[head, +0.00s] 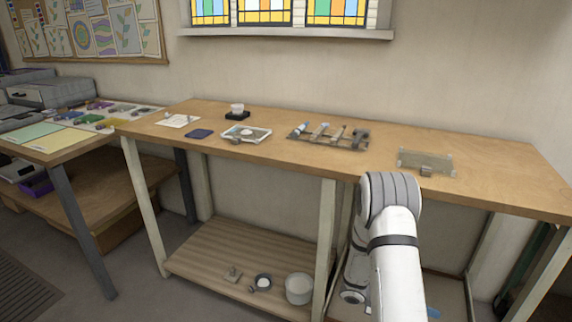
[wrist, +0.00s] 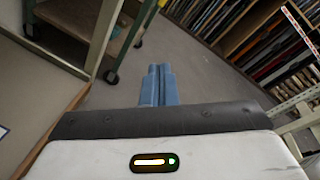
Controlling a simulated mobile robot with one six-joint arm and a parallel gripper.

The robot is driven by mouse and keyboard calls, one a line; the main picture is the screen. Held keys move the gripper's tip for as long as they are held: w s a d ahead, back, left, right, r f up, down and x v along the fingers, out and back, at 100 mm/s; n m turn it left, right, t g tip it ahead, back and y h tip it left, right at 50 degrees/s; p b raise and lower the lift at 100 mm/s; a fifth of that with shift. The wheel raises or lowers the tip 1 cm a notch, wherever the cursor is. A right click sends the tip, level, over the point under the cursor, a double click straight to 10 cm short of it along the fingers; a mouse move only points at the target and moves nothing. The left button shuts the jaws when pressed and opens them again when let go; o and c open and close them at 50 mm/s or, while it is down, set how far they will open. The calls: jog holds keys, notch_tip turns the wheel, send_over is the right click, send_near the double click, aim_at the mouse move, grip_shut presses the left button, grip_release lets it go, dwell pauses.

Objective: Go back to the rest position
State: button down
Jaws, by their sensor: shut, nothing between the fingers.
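My gripper (wrist: 159,72) shows in the wrist view with its two blue fingers pressed together and nothing between them. It points out over bare grey floor. In the head view my white arm rises at the lower right in front of the workbench (head: 300,165), and the gripper itself is hidden there. The arm's upper bend overlaps the bench's front edge.
On the bench are a tool rack (head: 328,135), a white tray (head: 246,134), a blue pad (head: 199,133), a small cup (head: 237,108) and a glass sheet (head: 426,162). A lower shelf holds a white pot (head: 299,288). A wheeled cart (wrist: 120,45) and shelving (wrist: 265,40) flank the clear floor.

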jog(key=s+a+r+m+t+y+p, duration=0.2)
jog(key=s+a+r+m+y+p, duration=0.2)
jog(key=r, duration=1)
jog(key=s+a+r+m+t+y+p, duration=0.3)
jog(key=a+r+m+y+p, duration=0.3)
jog(key=a+r+m+p, duration=0.3)
jog(key=s+a+r+m+t+y+p, duration=0.3)
jog(key=s+a+r+m+y+p, duration=0.2)
jog(key=r, duration=1.5)
jog(key=s+a+m+p, duration=0.1)
jog(key=a+m, duration=0.2)
jog(key=a, duration=0.4)
jog(key=shift+p, duration=0.3)
jog(key=shift+a, duration=0.1)
